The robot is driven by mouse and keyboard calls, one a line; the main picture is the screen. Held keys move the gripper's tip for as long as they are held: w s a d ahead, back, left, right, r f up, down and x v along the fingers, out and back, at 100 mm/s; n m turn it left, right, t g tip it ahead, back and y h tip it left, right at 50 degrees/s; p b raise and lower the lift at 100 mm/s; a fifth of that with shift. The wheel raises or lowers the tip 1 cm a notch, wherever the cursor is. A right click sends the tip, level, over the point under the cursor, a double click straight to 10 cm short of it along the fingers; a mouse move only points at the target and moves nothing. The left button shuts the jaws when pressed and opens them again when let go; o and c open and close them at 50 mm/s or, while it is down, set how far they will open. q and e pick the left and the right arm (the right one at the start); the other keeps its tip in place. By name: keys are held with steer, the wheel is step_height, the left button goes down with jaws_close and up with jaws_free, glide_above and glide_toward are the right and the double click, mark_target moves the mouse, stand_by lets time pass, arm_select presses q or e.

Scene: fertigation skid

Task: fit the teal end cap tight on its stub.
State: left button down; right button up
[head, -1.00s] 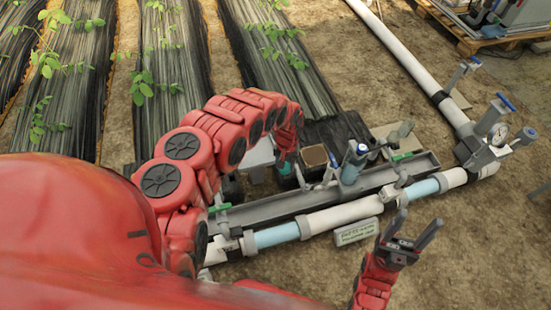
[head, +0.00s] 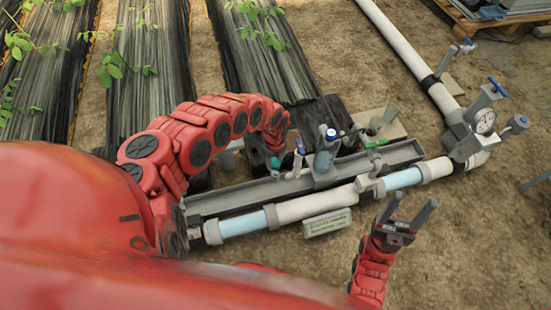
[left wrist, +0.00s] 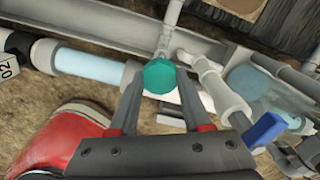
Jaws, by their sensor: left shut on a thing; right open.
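The teal end cap (left wrist: 160,75) sits between the fingertips of my left gripper (left wrist: 160,90), which is shut on it. In the left wrist view the cap is seen over a grey vertical pipe and the white pipe run. I cannot tell whether the cap touches a stub; the stub is not clearly visible and may be hidden behind the cap. In the head view my left arm bends down to the grey channel, and its fingers are too small to make out there. My right gripper (head: 408,208) is open and empty, in front of the pipe.
The grey channel (head: 240,197) holds upright fittings and a blue-capped bottle (head: 326,150). A white pipe with clear blue sections (head: 242,224) runs in front. A labelled grey block (head: 326,222) lies on the soil. A gauge (head: 485,121) and valves stand at right.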

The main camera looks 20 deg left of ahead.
arm_select(q)
steer(key=shift+d+f, duration=0.1)
steer(key=shift+d, duration=0.05)
steer(key=n, duration=0.3)
steer(key=shift+f+n, duration=0.1)
steer(key=shift+n, duration=0.2)
steer(key=n, duration=0.5)
steer(key=shift+f+n, duration=0.15)
steer(key=shift+n, duration=0.15)
steer(key=n, duration=0.3)
steer(key=shift+f+n, duration=0.1)
steer(key=shift+n, duration=0.3)
steer(key=n, duration=0.5)
steer(key=shift+f, duration=0.15)
steer(key=shift+f+n, duration=0.3)
steer(key=shift+n, duration=0.5)
steer(key=shift+f+b, duration=0.95)
steer(key=shift+f, duration=0.25)
steer(key=shift+f+b, duration=0.5)
steer(key=shift+f, duration=0.7)
